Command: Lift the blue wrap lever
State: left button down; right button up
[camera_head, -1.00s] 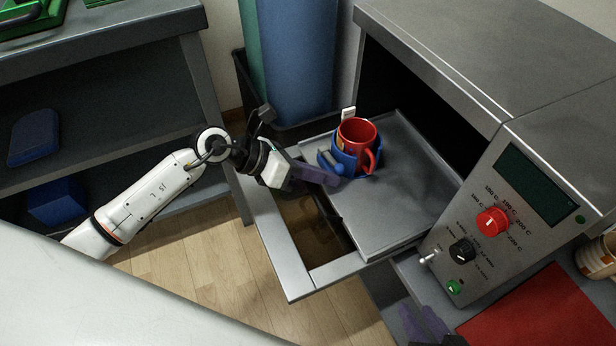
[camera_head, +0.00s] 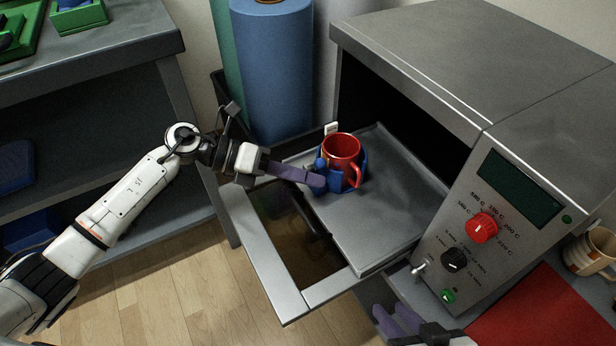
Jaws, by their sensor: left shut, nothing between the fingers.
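A red mug (camera_head: 342,150) stands upright in the blue wrap (camera_head: 357,178) on the grey sliding tray (camera_head: 392,190) in front of the press opening. The blue lever (camera_head: 321,167) sticks out at the wrap's left side. My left gripper (camera_head: 318,181) is shut, its purple fingers pointing right, with the tips at or just below the lever; contact is unclear. My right gripper (camera_head: 398,322) shows at the bottom with its two purple fingers apart, away from the tray and empty.
The press (camera_head: 500,190) stands at the right with red, black and green controls. A striped mug (camera_head: 592,250) and a red mat (camera_head: 545,310) lie to its right. Tall blue and green rolls (camera_head: 275,75) stand behind the tray. The tray frame (camera_head: 262,255) has an open gap at the left.

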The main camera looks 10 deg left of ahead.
pick_arm(q)
jog(key=shift+r, duration=0.45)
jog(key=w+f+v, duration=0.1)
jog(key=v, duration=0.8)
jog(key=shift+s+a+r, duration=0.15)
jog(key=shift+s+a, duration=0.2)
jog(key=shift+a, duration=0.35)
